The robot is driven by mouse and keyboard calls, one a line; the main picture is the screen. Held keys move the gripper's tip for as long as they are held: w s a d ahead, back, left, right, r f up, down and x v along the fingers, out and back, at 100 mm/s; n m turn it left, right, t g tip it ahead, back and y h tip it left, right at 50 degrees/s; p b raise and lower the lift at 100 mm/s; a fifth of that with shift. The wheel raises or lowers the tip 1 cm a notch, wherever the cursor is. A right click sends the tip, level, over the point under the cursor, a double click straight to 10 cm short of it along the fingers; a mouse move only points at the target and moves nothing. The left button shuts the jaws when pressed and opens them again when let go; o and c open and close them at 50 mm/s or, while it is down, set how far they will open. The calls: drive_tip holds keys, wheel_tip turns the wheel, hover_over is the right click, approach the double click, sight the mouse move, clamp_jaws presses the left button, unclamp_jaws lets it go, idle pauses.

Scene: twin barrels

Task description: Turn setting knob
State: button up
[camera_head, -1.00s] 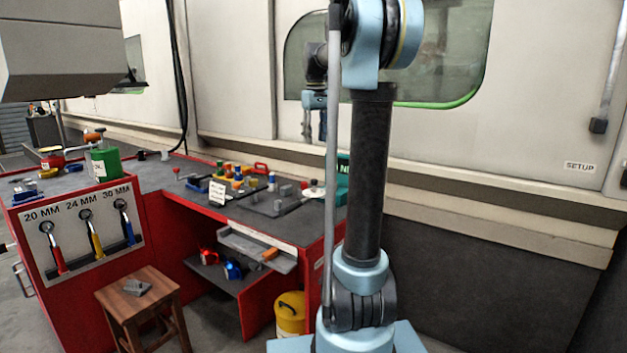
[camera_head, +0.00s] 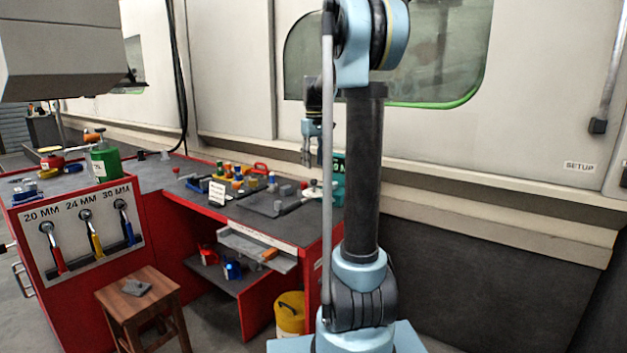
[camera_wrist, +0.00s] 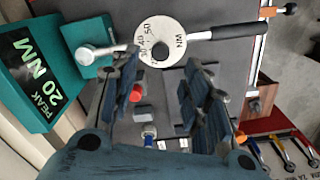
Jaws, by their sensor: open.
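A round white dial (camera_wrist: 162,42) marked 30, 40, 50 and NM shows in the wrist view, with a small dark knob (camera_wrist: 160,52) at its middle. A bar with a black grip (camera_wrist: 237,31) runs from the dial to the right. My gripper (camera_wrist: 163,72) is open, its two fingers apart on either side of the lower part of the dial, with nothing between them. I cannot tell how far the fingertips are above the knob. In the head view my gripper (camera_head: 307,158) hangs over the right end of the red bench (camera_head: 313,235), beside a teal device (camera_head: 338,180).
The teal box (camera_wrist: 33,75) reads PEAK 20 NM. A teal block (camera_wrist: 82,40) with a metal lever (camera_wrist: 100,53) stands close to the left finger. Red (camera_wrist: 136,93) and blue (camera_wrist: 149,131) small parts lie below. Coloured-handled wrenches hang at the bench's left.

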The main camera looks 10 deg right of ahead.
sight(314, 186)
drive_tip(key=shift+f, duration=3.5)
clamp_jaws()
